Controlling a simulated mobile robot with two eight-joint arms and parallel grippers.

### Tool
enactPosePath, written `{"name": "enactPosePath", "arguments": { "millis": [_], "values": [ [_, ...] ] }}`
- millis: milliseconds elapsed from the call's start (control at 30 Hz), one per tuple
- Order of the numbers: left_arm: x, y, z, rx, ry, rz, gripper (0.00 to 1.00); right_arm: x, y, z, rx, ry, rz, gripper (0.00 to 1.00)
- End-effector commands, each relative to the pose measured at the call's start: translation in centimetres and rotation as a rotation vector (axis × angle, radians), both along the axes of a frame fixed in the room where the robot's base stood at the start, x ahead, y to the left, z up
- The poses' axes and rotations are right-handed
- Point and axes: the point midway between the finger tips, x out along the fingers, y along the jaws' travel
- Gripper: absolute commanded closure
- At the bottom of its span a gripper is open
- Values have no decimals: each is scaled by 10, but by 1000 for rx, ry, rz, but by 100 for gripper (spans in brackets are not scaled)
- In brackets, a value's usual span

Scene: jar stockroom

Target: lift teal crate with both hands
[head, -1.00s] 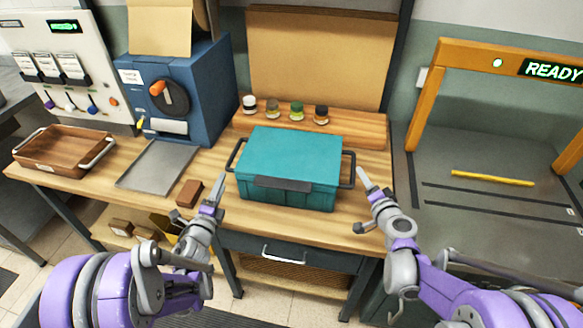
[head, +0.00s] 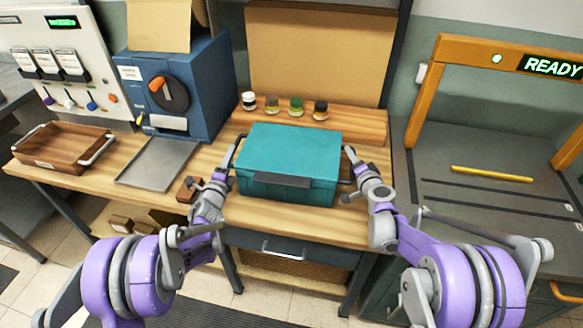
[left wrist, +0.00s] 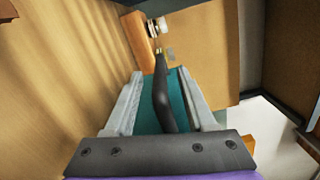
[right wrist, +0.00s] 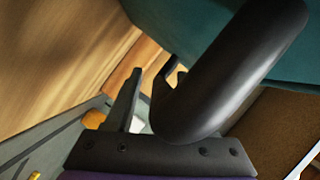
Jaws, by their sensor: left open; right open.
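The teal crate (head: 290,152) sits level on the wooden workbench, with a dark handle on each side and a dark plate on its front. My left gripper (head: 223,172) is at its left handle. In the left wrist view, the handle (left wrist: 162,95) lies between the two open grey fingers (left wrist: 160,76), with teal crate wall behind. My right gripper (head: 350,158) is at the right handle. In the right wrist view, the thick dark handle (right wrist: 230,75) crosses close over the open jaw and hides part of it; one finger (right wrist: 126,100) shows clearly. I cannot tell whether it touches.
Several small jars (head: 296,104) stand on a wooden riser (head: 360,124) behind the crate. A brown block (head: 188,190), a metal tray (head: 158,163) and a wooden tray (head: 60,148) lie left. An orange frame (head: 425,95) with a READY display stands right.

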Motion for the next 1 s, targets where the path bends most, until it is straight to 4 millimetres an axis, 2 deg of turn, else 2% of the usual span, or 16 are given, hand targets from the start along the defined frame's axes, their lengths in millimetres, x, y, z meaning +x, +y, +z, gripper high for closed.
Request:
{"name": "enactPosePath", "arguments": {
  "millis": [367,467,600,700,1000],
  "values": [
    [6,-1,0,0,0,0,45,6,1,-1,0,1,1,45],
    [6,-1,0,0,0,0,59,5,1,-1,0,1,1,60],
    [5,-1,0,0,0,0,84,5,1,-1,0,1,1,85],
    [5,-1,0,0,0,0,100,5,1,-1,0,0,0,100],
    [5,-1,-1,1,1,1,100,5,1,-1,0,0,0,100]
  ]
}}
